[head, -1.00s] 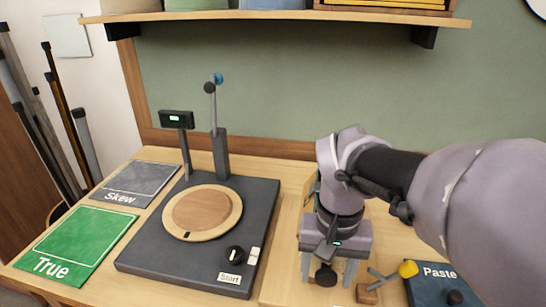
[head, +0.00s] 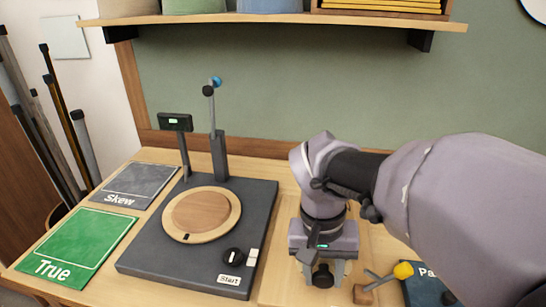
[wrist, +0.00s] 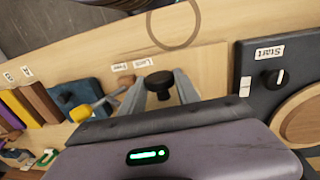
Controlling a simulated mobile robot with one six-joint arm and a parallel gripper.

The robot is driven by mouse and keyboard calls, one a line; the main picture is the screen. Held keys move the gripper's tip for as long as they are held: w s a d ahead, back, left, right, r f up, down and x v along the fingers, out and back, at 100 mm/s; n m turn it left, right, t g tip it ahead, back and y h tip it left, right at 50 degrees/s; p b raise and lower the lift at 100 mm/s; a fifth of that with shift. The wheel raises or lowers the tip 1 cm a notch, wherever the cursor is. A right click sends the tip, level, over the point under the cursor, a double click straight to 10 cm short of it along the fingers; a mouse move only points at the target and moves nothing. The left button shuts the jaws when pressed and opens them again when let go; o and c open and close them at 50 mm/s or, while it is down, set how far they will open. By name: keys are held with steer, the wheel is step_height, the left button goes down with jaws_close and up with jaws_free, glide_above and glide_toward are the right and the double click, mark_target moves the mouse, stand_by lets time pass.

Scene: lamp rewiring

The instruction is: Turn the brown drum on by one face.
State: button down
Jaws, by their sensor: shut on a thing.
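My gripper (head: 322,280) points down at the bench to the right of the dark turntable base. Its two grey fingers stand on either side of a black knob (wrist: 158,80), shut on it. The knob also shows between the fingers in the head view (head: 323,274). I cannot make out a brown drum clearly in either view; my gripper and wrist hide what lies behind and under the knob.
Left of my gripper is the dark base (head: 140,262) with a round wooden turntable (head: 201,213) and a Start button. To the right are a yellow-tipped lever (head: 403,270) and the blue Paste box (head: 425,290). Green True (head: 75,240) and grey Skew mats lie far left.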

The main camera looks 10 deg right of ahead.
steer(key=shift+w+a+g+h+p, duration=0.1)
steer(key=shift+g+h+p, duration=0.25)
steer(key=shift+h+p, duration=0.75)
steer(key=shift+s+a+g+h+p, duration=0.15)
steer(key=shift+g+h+p, duration=0.15)
steer(key=shift+h+p, duration=0.75)
steer(key=shift+w+a+g+h+p, duration=0.15)
steer(key=shift+g+h+p, duration=0.2)
steer(key=shift+h+p, duration=0.75)
steer(key=shift+f+g+h+p, duration=0.2)
steer(key=shift+g+h+p, duration=0.2)
steer(key=shift+h+p, duration=1.1)
steer(key=shift+a+f+g+h+p, duration=0.15)
steer(key=shift+g+h+p, duration=0.2)
steer(key=shift+p, duration=0.65)
steer(key=c, duration=0.9)
jaws_free()
steer(key=shift+w, duration=0.1)
steer(key=p+v, duration=0.6)
steer(key=v, duration=1.1)
steer(key=shift+a, duration=0.1)
